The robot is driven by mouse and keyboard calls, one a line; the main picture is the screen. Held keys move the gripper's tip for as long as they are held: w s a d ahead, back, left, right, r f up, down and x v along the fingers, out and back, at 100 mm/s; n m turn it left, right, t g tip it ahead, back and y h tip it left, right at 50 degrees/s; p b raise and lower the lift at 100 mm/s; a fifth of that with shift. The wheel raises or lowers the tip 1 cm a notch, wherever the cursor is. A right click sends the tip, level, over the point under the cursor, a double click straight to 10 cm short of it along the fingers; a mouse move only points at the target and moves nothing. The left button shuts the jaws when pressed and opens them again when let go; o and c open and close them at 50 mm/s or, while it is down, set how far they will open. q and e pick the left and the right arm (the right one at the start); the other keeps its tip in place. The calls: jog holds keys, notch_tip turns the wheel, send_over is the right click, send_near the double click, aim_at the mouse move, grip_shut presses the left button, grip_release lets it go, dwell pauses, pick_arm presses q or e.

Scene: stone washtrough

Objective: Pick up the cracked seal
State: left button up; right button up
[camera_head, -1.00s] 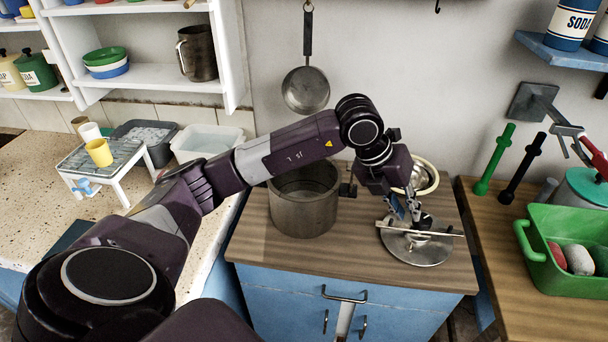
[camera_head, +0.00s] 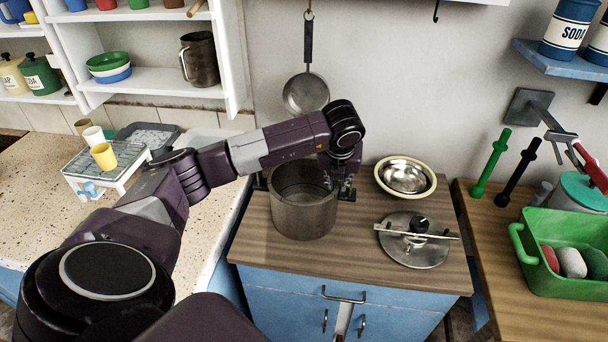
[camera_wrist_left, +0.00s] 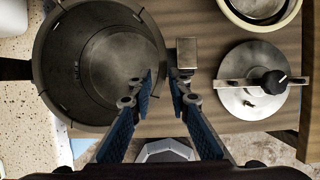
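I cannot pick out a crack or a clearly separate seal. A cream ring (camera_head: 378,182) runs round the rim of a metal bowl (camera_head: 406,175) at the back of the wooden counter; part of it shows in the wrist view (camera_wrist_left: 236,20). A big metal pot (camera_head: 303,215) stands to the left, also in the wrist view (camera_wrist_left: 95,60). The round metal lid (camera_head: 425,254) with crossbar and black knob lies at the right (camera_wrist_left: 250,65). My left gripper (camera_head: 340,187) is over the pot's right edge. My right gripper is out of view.
A green tub (camera_head: 560,275) with coloured lumps stands at the right, near a green rod (camera_head: 490,162) and a black rod (camera_head: 518,170). A small rack (camera_head: 105,165) with cups is at the left. A pan (camera_head: 306,93) hangs on the wall. Bare counter lies before the pot.

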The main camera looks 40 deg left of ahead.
pick_arm(q)
jog(key=shift+w+f, duration=0.15)
jog(key=shift+f, duration=0.1)
jog(key=c, duration=0.4)
grip_shut()
